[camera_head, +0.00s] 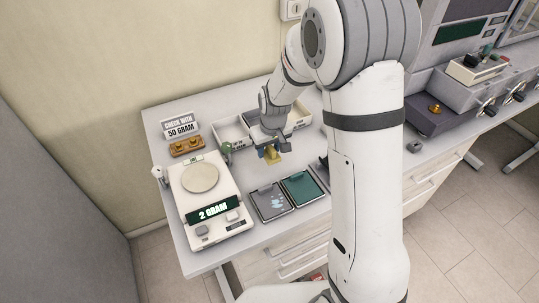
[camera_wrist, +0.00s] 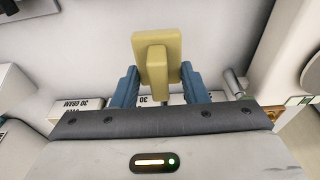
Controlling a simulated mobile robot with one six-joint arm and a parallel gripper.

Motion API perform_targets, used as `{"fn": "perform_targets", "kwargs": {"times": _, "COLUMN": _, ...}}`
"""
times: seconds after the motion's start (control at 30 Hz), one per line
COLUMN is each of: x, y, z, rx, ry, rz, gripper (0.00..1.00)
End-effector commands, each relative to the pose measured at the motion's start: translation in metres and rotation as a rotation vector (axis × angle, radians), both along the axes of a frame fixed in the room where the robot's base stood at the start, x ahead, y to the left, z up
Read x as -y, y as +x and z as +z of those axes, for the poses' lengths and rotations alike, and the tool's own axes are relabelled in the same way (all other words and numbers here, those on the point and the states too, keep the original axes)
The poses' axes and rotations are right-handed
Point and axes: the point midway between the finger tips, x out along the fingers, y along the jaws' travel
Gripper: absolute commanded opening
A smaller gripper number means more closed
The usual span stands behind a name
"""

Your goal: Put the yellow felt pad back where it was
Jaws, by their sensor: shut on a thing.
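The yellow felt pad (camera_head: 272,155) is a small pale yellow piece with a raised narrower part. It hangs beneath my gripper (camera_head: 268,152) in the head view, above the bench and behind two small flat trays. In the wrist view the yellow felt pad (camera_wrist: 157,60) sits between the two blue fingers of my gripper (camera_wrist: 160,88), which are shut on it. It appears clear of the surface below. The place it came from cannot be told from these frames.
A white scale (camera_head: 205,225) reading "2 GRAM" stands at left, its round pan empty. Behind are a sign (camera_head: 179,125), brass weights on a wooden block (camera_head: 186,147) and white bins (camera_head: 232,132). A grey tray (camera_head: 270,202) and a green one (camera_head: 302,188) lie in front.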

Motion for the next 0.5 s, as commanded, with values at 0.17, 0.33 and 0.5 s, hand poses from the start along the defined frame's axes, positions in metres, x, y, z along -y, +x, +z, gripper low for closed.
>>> {"fn": "perform_targets", "kwargs": {"times": 0.17, "x": 0.001, "y": -0.001, "z": -0.022, "rx": -0.005, "ry": -0.001, "rz": -0.001, "gripper": 0.03}}
{"fn": "perform_targets", "kwargs": {"times": 0.33, "x": 0.001, "y": 0.0, "z": -0.039, "rx": -0.001, "ry": 0.0, "rz": -0.003, "gripper": 0.03}}
{"fn": "perform_targets", "kwargs": {"times": 0.5, "x": 0.001, "y": 0.0, "z": -0.04, "rx": 0.001, "ry": 0.001, "rz": -0.002, "gripper": 0.03}}
